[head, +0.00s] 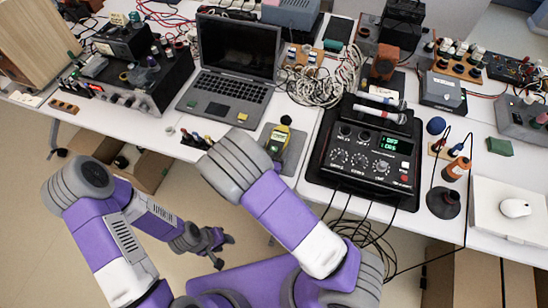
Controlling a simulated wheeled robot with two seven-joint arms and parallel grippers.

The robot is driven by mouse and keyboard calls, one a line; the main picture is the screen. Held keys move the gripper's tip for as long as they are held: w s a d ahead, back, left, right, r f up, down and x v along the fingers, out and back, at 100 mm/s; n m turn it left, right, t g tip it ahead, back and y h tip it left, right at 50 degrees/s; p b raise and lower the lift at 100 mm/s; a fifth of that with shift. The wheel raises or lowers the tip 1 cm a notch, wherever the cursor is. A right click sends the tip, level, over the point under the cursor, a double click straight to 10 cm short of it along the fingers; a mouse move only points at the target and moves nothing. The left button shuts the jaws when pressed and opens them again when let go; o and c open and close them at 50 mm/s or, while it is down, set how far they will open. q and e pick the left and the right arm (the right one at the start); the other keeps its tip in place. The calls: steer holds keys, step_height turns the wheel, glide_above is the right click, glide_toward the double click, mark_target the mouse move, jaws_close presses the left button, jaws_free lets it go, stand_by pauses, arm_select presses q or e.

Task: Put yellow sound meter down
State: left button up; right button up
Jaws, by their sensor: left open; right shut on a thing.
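The yellow sound meter (279,134), with a dark round top, shows just past the end of my raised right arm, over a grey mat (297,146) on the white table. My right gripper is mostly hidden behind that arm and is shut on the meter. Whether the meter touches the mat is hard to tell. My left gripper (218,247) is open and empty, low in front of the table, above the floor and well away from the meter.
An open laptop (228,75) stands behind to the left. A black control box (367,150) with a green display is right of the mat. Tangled cables (320,83) lie behind.

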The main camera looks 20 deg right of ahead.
steer(key=shift+f+b, duration=0.6)
steer(key=shift+f, duration=1.25)
steer(key=shift+f, duration=0.2)
steer(key=o, duration=1.2)
steer(key=shift+r, duration=0.2)
steer(key=p+v, duration=0.2)
steer(key=v, duration=1)
steer(key=shift+p, duration=0.4)
